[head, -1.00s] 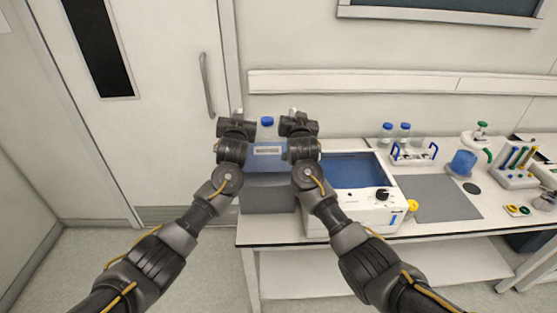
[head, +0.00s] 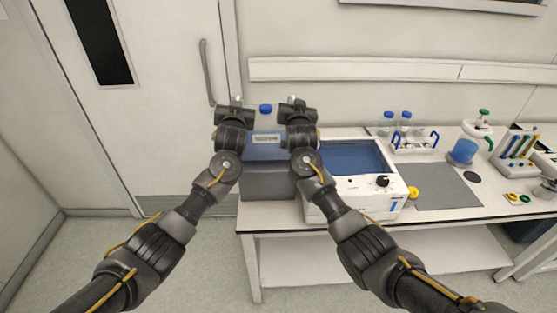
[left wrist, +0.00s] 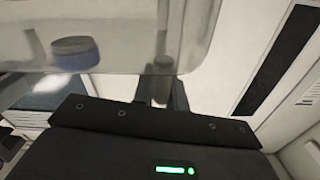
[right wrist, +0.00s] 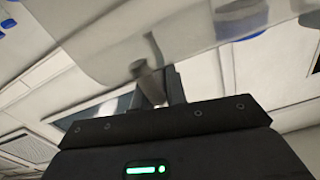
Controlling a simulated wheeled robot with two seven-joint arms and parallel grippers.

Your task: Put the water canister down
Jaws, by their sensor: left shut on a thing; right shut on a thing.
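The water canister (head: 266,153) is a clear bluish container with a blue cap (head: 265,109) and a white label. It is upright between my two grippers, directly over or on a grey block (head: 268,184) at the bench's left end. I cannot tell whether its base touches the block. My left gripper (head: 237,108) is shut on its left side and my right gripper (head: 295,107) on its right side. The canister's translucent body also shows in the left wrist view (left wrist: 120,45) and the right wrist view (right wrist: 130,40). My wrists hide its sides.
A white water bath (head: 352,194) with blue water stands just right of the block. Further right on the bench are a grey mat (head: 447,190), blue-capped bottles (head: 404,121), a blue-filled vessel (head: 464,150) and a tube rack (head: 515,150). A door is at left.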

